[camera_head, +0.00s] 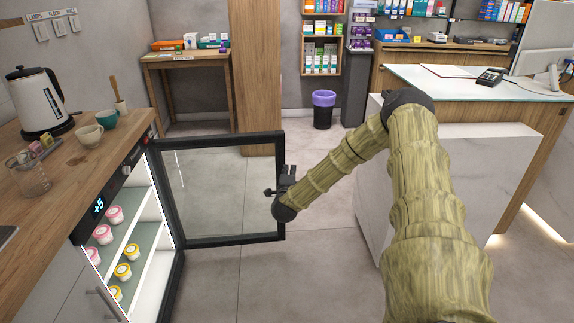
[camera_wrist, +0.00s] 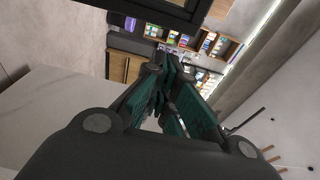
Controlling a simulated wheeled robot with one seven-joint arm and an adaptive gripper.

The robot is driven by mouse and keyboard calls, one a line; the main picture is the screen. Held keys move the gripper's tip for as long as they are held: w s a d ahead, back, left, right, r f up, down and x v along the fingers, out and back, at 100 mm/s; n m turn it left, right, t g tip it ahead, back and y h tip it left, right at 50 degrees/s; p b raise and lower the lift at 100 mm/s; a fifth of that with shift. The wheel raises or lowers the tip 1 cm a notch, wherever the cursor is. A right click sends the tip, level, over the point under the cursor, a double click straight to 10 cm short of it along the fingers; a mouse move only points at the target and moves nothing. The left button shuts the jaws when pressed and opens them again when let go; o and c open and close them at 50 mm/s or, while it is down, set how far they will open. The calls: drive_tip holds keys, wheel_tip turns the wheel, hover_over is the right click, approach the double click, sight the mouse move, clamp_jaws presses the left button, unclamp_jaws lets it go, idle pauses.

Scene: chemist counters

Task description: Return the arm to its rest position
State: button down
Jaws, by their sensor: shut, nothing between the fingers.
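My arm (camera_head: 415,170) reaches out from the lower right, bends at a dark elbow and comes back down to the left. My gripper (camera_head: 284,178) is beside the free edge of the open glass fridge door (camera_head: 283,215); I cannot tell whether they touch. In the wrist view the gripper's fingers (camera_wrist: 172,95) are close together with nothing held. The small fridge (camera_head: 150,225) stands open, with several pink and yellow lidded tubs (camera_head: 123,271) on its shelves.
A wooden counter (camera_head: 75,165) at left carries a kettle (camera_head: 38,100), cups (camera_head: 89,136) and a glass beaker (camera_head: 33,174). A white counter (camera_head: 450,140) stands at right, close to my arm. A bin (camera_head: 323,110) is at the back. Floor (camera_head: 325,265) between is clear.

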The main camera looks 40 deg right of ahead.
drive_tip(key=s+a, duration=0.2)
drive_tip(key=s, duration=0.1)
drive_tip(key=shift+s+a, duration=0.2)
drive_tip(key=shift+s, duration=0.1)
